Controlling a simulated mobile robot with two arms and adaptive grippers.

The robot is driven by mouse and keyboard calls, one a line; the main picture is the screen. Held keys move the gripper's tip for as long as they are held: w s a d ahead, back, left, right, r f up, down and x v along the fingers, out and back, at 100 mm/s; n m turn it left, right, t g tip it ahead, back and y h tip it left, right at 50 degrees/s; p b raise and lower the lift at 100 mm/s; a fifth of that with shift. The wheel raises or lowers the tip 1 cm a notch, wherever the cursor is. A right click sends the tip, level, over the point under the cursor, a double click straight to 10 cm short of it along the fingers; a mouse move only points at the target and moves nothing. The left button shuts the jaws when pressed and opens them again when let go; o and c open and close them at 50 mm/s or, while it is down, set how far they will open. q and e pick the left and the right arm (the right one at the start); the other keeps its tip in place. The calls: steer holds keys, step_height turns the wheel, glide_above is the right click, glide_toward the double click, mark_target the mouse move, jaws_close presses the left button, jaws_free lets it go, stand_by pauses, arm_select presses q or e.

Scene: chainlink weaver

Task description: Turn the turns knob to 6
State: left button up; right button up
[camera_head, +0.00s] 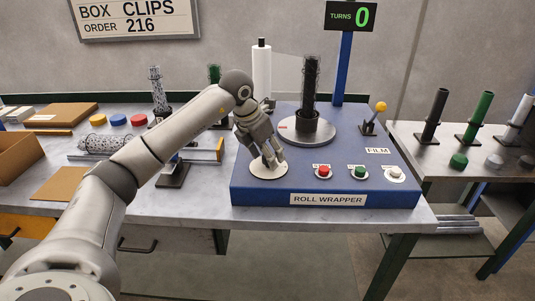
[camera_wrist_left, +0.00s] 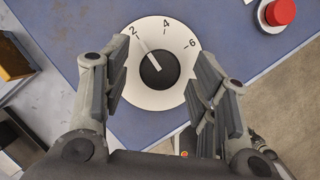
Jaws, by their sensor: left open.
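The turns knob is a black round knob (camera_wrist_left: 158,71) on a white dial (camera_wrist_left: 158,99) marked 2, 4 and 6. Its pale pointer line faces the 2 mark. In the head view the dial (camera_head: 268,171) lies at the front left of the blue roll wrapper (camera_head: 246,191). My left gripper (camera_head: 270,158) is just over the dial and hides the knob there. In the left wrist view its fingers (camera_wrist_left: 161,82) are open on either side of the knob, with gaps between. The turns display (camera_head: 351,16) reads 0. My right gripper is not in view.
Red (camera_head: 323,171), green (camera_head: 359,172) and white (camera_head: 394,174) buttons stand right of the dial. A turntable (camera_head: 307,132) with a dark mesh roll (camera_head: 311,80) is behind them. A yellow-knobbed lever (camera_head: 380,107) is at the back right.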

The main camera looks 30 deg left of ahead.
arm_select(q)
steer(key=shift+w+f, duration=0.1)
steer(key=shift+f, duration=0.2)
steer(key=shift+c, duration=2.9)
steer(key=c, duration=0.4)
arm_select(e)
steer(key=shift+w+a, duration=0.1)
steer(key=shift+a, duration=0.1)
